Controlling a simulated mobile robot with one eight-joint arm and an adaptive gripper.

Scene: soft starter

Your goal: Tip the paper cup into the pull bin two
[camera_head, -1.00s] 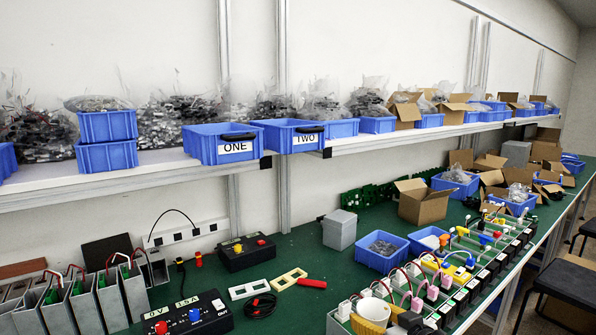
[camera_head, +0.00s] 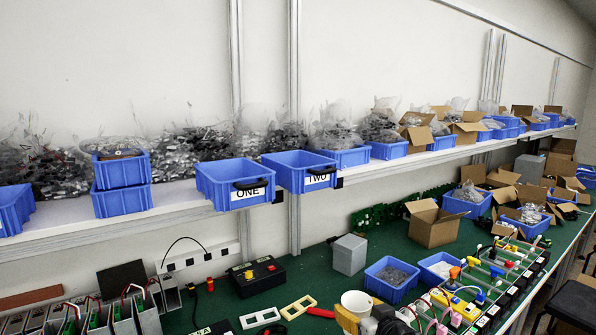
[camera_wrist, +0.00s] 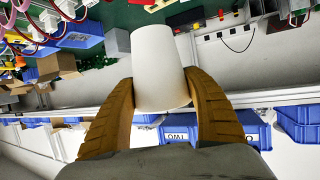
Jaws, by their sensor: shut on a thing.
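The white paper cup (camera_head: 356,301) is at the bottom of the head view, its rim facing up, in front of the workbench. My gripper (camera_wrist: 160,88) is shut on it, with a tan finger on each side of the cup (camera_wrist: 152,62) in the wrist view. Pull bin two (camera_head: 293,174), blue with a TWO label, stands on the shelf, up and left of the cup in the head view. The cup is apart from the bin. The cup's contents cannot be made out.
The blue bin labelled ONE (camera_head: 228,188) stands left of bin two, and another blue bin (camera_head: 349,157) stands to its right. The shelf edge (camera_head: 100,231) runs below them. A grey box (camera_head: 349,255) and blue trays (camera_head: 391,283) stand on the green bench.

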